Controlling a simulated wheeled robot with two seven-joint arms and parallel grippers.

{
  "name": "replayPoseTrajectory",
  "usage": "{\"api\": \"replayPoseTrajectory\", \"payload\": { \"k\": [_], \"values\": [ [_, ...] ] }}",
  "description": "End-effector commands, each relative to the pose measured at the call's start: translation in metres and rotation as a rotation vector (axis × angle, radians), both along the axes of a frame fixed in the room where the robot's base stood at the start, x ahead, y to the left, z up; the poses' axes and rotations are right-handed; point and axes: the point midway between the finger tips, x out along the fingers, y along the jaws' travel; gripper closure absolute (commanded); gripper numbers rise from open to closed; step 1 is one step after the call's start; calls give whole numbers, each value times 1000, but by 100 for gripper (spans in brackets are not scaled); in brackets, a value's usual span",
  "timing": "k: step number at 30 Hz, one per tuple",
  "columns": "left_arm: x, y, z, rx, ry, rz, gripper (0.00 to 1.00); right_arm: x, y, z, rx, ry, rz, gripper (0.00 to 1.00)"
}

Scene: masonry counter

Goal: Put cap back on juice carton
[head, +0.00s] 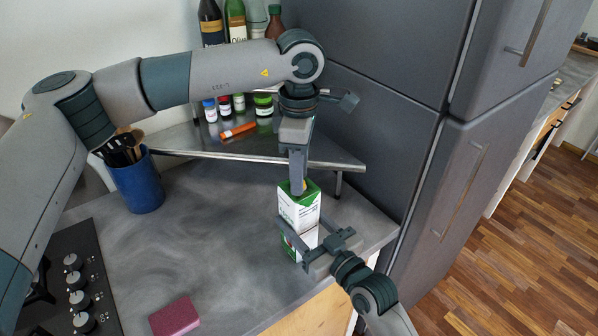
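The juice carton (299,212), white and green, stands upright near the counter's right edge. My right gripper (301,224) comes in from the lower right, with one finger along each side of the carton, and looks shut on it. My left gripper (298,187) points straight down at the carton's top. Its fingers are seen edge-on, one in front of the other, so their opening is hidden. A small yellow cap (305,185) shows just beside the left fingertips, at the carton's top. Whether the fingers grip it, or it sits on the spout, I cannot tell.
A metal corner shelf (265,151) with small jars, an orange tube (238,130) and bottles stands behind the carton. A grey fridge (400,120) is to the right. A blue utensil pot (138,186), a cooktop (85,270) and a dark pink sponge (174,317) are left. The middle counter is clear.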

Motion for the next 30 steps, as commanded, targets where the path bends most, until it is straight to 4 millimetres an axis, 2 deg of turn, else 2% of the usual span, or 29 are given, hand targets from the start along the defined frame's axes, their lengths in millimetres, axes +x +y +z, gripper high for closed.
{"api": "replayPoseTrajectory", "payload": {
  "k": [11,22,30],
  "values": [
    [0,0,2,0,0,2,61,0,0,0,-1,-1,0,100],
    [0,0,38,0,0,3,61,0,0,0,-1,0,0,100],
    [0,0,45,0,1,3,61,0,0,0,-1,0,0,100]
  ]
}}
